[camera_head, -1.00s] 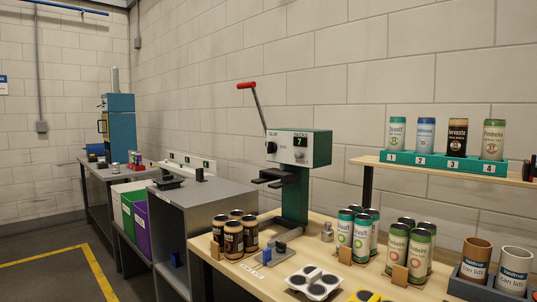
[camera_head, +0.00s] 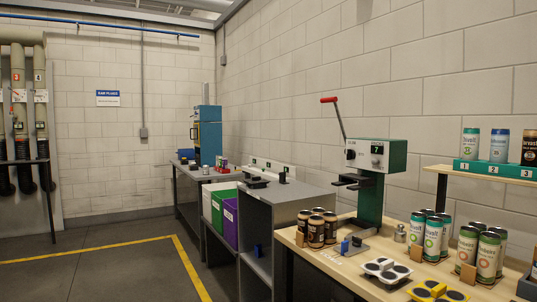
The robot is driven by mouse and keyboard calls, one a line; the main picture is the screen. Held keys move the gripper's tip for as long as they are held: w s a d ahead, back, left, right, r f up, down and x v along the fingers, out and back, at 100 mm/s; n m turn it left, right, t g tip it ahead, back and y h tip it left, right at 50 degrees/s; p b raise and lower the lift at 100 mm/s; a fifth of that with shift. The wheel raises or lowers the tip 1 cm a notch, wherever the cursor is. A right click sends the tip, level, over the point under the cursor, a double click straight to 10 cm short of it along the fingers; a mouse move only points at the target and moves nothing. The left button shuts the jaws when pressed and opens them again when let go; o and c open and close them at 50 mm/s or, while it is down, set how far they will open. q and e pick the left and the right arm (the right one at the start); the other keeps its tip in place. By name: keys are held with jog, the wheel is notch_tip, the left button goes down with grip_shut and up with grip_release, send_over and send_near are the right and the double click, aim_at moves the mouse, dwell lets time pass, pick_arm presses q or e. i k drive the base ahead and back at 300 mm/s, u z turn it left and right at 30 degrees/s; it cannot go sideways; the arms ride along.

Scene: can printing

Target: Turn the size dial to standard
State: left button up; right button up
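The green and white press machine (camera_head: 376,160) stands on the wooden bench, with a red-tipped lever (camera_head: 336,115) raised at its upper left. Its pale front panel carries a dark round knob (camera_head: 350,154) at the left, small lettering, a small display at the upper right and another small knob below it. The lettering is too small to read, so I cannot tell which knob is the size dial or how it is set. Neither of my grippers is in view.
Dark cans (camera_head: 316,231) stand left of the press on the wooden bench (camera_head: 345,262); green-and-white cans (camera_head: 433,240) stand to its right. A shelf (camera_head: 437,169) holds numbered cans. Grey cabinets, bins (camera_head: 224,212) and a blue machine (camera_head: 207,135) lie further left. Floor at left is open, marked by yellow tape (camera_head: 190,268).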

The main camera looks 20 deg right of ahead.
aim_at(351, 153)
jog(key=u, duration=0.4)
jog(key=i, duration=1.65)
jog(key=z, duration=1.05)
